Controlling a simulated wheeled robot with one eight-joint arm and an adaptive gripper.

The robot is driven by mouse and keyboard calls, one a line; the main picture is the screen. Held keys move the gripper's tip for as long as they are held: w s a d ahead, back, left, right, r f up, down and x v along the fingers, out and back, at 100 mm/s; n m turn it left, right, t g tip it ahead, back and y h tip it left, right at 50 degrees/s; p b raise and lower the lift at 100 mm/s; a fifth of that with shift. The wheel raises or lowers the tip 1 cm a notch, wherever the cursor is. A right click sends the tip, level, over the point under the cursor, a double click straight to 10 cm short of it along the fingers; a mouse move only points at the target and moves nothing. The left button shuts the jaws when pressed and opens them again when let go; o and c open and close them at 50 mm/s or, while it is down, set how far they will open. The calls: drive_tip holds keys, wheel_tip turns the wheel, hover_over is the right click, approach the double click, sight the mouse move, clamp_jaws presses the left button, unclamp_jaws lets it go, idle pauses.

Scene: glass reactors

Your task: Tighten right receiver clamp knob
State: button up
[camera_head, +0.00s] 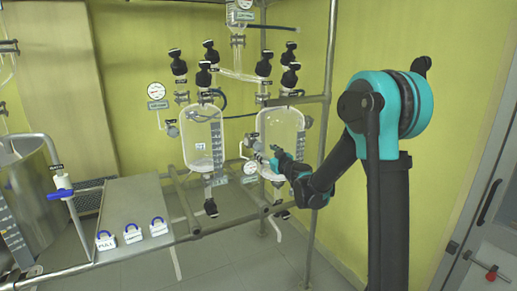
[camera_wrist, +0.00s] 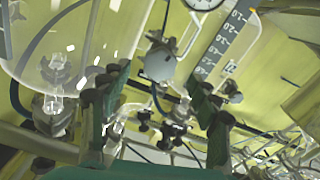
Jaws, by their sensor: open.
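The right glass receiver (camera_head: 281,130) hangs on the metal frame in the head view. My gripper (camera_head: 273,157) is in front of its lower left part, and its fingertips are small there. In the wrist view, my gripper (camera_wrist: 163,95) has its two green-backed fingers spread with nothing held between them. A round pale grey knob-like part (camera_wrist: 159,65) shows just beyond the gap between the fingers, apart from them. I cannot tell for sure that it is the clamp knob. In the head view, a small pale round part (camera_head: 257,146) shows close to the fingertips.
The left glass receiver (camera_head: 203,127) hangs beside the right one. A gauge (camera_head: 250,168) is just left of my gripper. A horizontal frame rail (camera_head: 230,222) and an upright post (camera_head: 326,100) stand close to my arm. Several black-capped valves (camera_head: 264,64) are above.

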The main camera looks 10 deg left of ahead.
sight(260, 148)
drive_tip(key=x, duration=0.6)
drive_tip(key=shift+w+a, duration=0.15)
drive_tip(key=shift+w, duration=0.05)
drive_tip(key=c, duration=1.2)
drive_tip(key=m, duration=0.4)
drive_tip(key=shift+m, duration=0.3)
drive_tip(key=o, duration=1.2)
drive_tip(key=shift+s, duration=0.1)
drive_tip(key=v, duration=1.2)
